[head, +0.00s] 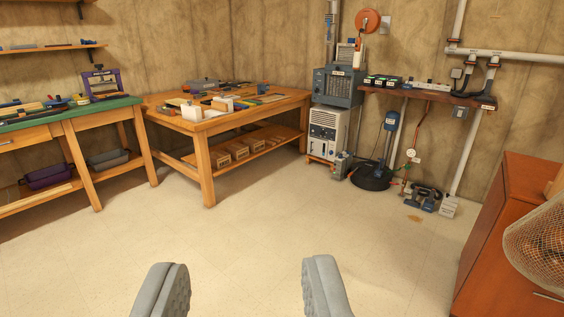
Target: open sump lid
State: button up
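The sump lid (371,178) looks like a round black cover on the floor near the back wall, right of a white dehumidifier-like unit. A blue-topped upright pump or pipe (388,130) rises at it and hides part of it. The lid appears to lie flat, but it is too small to tell how it fits or where a handle is. My gripper (246,287) is open and empty at the bottom of the view. Its two grey fingers are wide apart over bare floor, far from the lid.
Pale floor (250,230) is clear between my gripper and the back wall. A wooden workbench (208,165) stands back left, a green-topped bench (60,118) at left. An orange-brown cabinet (505,220) with a net (545,245) is at right. A white unit (327,130) and small floor equipment (425,198) flank the lid.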

aim_at(362, 169)
jog(key=i, duration=2.3)
jog(key=i+z, duration=0.1)
jog(key=i, duration=0.45)
jog(key=i+j+z, duration=0.1)
jog(key=i, duration=0.45)
jog(key=i+j+z, duration=0.1)
jog(key=i, duration=0.4)
jog(key=i+j+z, duration=0.15)
jog(key=i, duration=0.4)
jog(key=j, duration=0.1)
